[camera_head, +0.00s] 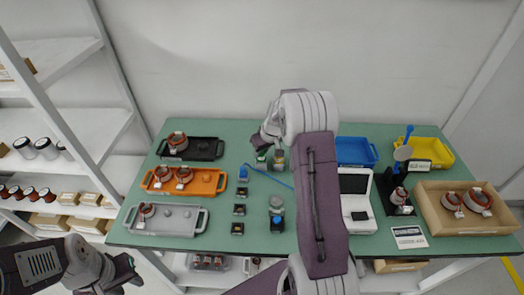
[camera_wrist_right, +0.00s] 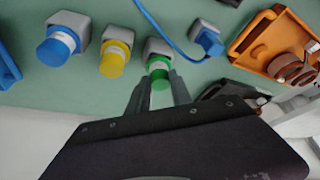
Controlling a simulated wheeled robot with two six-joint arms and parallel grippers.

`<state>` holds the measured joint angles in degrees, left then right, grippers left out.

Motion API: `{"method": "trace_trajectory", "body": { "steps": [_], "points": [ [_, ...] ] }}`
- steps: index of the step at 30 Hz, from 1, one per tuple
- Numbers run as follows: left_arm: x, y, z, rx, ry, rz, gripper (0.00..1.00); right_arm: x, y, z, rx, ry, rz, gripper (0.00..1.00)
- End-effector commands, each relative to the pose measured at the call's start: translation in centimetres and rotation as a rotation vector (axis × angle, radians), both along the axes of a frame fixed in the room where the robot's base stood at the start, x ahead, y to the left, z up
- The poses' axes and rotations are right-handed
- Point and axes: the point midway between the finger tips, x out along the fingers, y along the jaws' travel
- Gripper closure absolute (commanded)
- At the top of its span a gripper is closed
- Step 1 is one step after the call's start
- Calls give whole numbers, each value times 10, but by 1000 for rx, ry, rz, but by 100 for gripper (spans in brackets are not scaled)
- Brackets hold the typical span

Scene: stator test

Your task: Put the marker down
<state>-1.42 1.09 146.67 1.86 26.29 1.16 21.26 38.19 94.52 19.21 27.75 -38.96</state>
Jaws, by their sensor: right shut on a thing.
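The marker with a green end (camera_wrist_right: 159,66) is between the fingertips of my right gripper (camera_wrist_right: 160,84) in the right wrist view. That gripper is shut on it. The marker's green end is at a grey block (camera_wrist_right: 157,46); I cannot tell if it is seated in it. Beside it stand a yellow-ended marker (camera_wrist_right: 115,60) and a blue-ended marker (camera_wrist_right: 58,46) at similar grey blocks. In the head view my right arm hides much of this spot. My left gripper (camera_head: 124,270) is at the lower left, off the table; its finger opening is unclear.
An orange tray (camera_head: 207,188) with copper-wound parts, a black tray (camera_head: 205,157) and a grey tray (camera_head: 188,229) are on the left. A blue cable (camera_head: 268,175) lies near the grey blocks. A blue bin (camera_head: 357,152), yellow bin (camera_head: 444,156) and cardboard box (camera_head: 429,207) are on the right.

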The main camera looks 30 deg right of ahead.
Motion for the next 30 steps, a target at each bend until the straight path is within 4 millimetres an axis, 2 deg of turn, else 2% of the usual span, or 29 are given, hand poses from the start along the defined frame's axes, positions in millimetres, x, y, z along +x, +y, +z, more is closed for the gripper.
{"method": "trace_trajectory", "body": {
  "steps": [11, 12, 14, 15, 23, 27, 28, 30],
  "points": [
    [0, 0, -9, 0, 0, 0, 66, 0, 0, -9, 0, -1, 0, 100],
    [0, 0, -9, 0, 0, 0, 66, 0, 0, -9, 0, -1, 0, 71],
    [0, 0, -8, 0, 0, 0, 66, 0, 0, -8, 0, -1, 0, 55],
    [0, 0, -8, 0, 0, 0, 66, 0, 0, -8, 0, 0, 0, 52],
    [0, 0, -7, 0, 0, 0, 66, 0, 0, -7, 0, 0, 0, 52],
    [0, 0, 7, 0, 0, 0, 66, 0, 0, 8, -1, -1, 1, 52],
    [0, 0, 2, 0, 0, 0, 66, -2, -1, 10, -2, -3, 0, 52],
    [0, 0, 1, 0, 0, 0, 66, -8, -1, 24, -3, -6, 0, 52]
  ]
}}
